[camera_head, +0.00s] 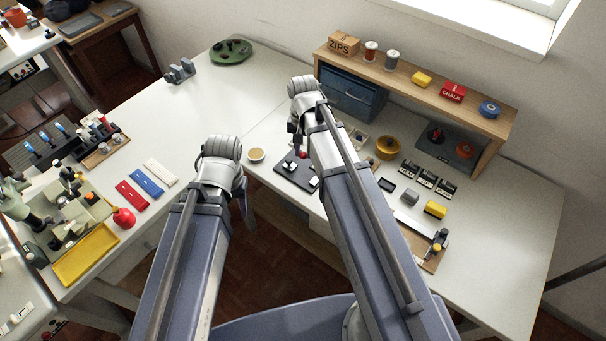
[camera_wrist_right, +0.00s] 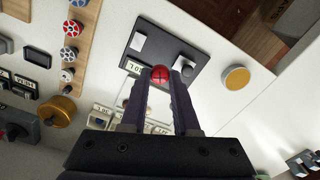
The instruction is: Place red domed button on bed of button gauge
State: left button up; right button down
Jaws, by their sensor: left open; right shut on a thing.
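The red domed button (camera_wrist_right: 159,75) is held between the fingertips of my right gripper (camera_wrist_right: 160,86). It shows as a small red spot (camera_head: 303,155) in the head view. The button gauge is a dark plate (camera_head: 284,171) with light metal blocks and a dark knob, and it also shows in the wrist view (camera_wrist_right: 158,46). The button is at the gauge's near-label edge in the wrist view; I cannot tell whether it touches the plate. My left gripper (camera_head: 245,200) is open and empty, in front of the table edge, its fingers partly hidden by the arm.
A round tan-topped dish (camera_head: 256,155) stands left of the gauge, also in the wrist view (camera_wrist_right: 236,78). A brass-coloured ring (camera_head: 388,147), labelled boxes (camera_head: 425,180) and a blue drawer unit (camera_head: 352,95) are to the right and behind. The table left of the dish is clear.

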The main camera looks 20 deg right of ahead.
aim_at(303, 175)
jog(key=shift+f+b, duration=4.45)
jog(key=shift+f, duration=0.35)
jog(key=shift+f, duration=0.2)
jog(key=c, duration=0.9)
grip_release()
jog(key=shift+r, duration=0.2)
notch_tip(303, 175, up, 12)
jog(key=p, duration=1.2)
jog(key=shift+r, duration=0.1)
jog(key=s+a+n, duration=0.3)
jog(key=s, duration=0.1)
jog(key=s+a+n, duration=0.3)
jog(key=s+a, duration=0.1)
jog(key=s, duration=0.1)
jog(key=s+a+n+h, duration=0.1)
jog(key=s+a+n, duration=0.2)
jog(key=s, duration=0.2)
jog(key=shift+s+a+n, duration=0.2)
jog(key=shift+n, duration=0.2)
